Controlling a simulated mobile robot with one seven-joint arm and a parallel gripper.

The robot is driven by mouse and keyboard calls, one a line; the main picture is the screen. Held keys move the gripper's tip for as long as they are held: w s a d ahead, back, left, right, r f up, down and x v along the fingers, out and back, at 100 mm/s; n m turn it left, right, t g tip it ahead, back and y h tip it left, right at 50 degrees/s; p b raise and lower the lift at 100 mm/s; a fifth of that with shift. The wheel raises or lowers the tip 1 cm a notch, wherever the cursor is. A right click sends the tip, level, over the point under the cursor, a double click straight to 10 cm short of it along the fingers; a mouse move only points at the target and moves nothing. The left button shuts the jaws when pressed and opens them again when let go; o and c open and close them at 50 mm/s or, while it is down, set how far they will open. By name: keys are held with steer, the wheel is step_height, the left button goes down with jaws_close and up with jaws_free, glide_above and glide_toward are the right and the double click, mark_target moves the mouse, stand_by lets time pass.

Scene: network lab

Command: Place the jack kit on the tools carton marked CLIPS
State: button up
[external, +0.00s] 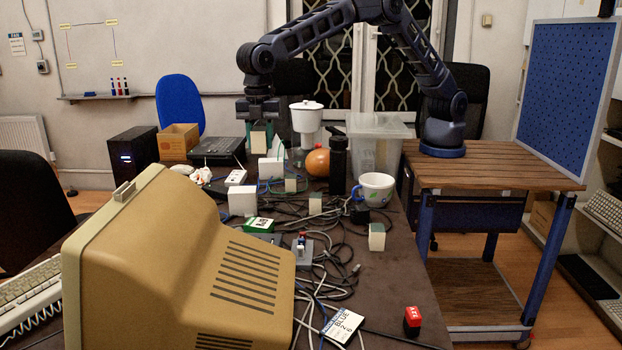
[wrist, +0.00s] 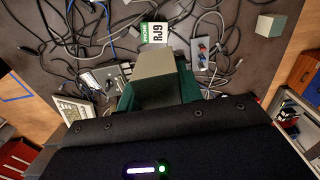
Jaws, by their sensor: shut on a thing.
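My gripper (external: 259,124) is at the far end of the table, pointing down, shut on a small cream box (external: 258,142). In the wrist view the box (wrist: 166,68) sits between the dark green fingers. No lettering shows on it, so I cannot tell whether it is the jack kit. A green and white box marked RJ9 (wrist: 154,36) lies among cables on the table; it also shows in the external view (external: 258,225), nearer the camera than my gripper. I can read no CLIPS mark; similar small cream boxes (external: 315,203) stand along the table.
A large beige monitor (external: 180,270) fills the near left. Cables cover the middle of the table. A mug (external: 375,187), a black bottle (external: 338,165), an orange ball (external: 317,163) and a clear bin (external: 378,140) stand right of my gripper. A brown carton (external: 179,139) is at left.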

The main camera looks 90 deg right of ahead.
step_height(320, 180, up, 2)
glide_above(242, 189)
step_height(242, 189, down, 20)
steer(key=shift+s+a+r, duration=0.1)
steer(key=shift+a+r, duration=0.05)
steer(key=shift+r, duration=0.1)
steer(key=o, duration=1)
steer(key=shift+f, duration=0.15)
steer(key=shift+o, duration=0.2)
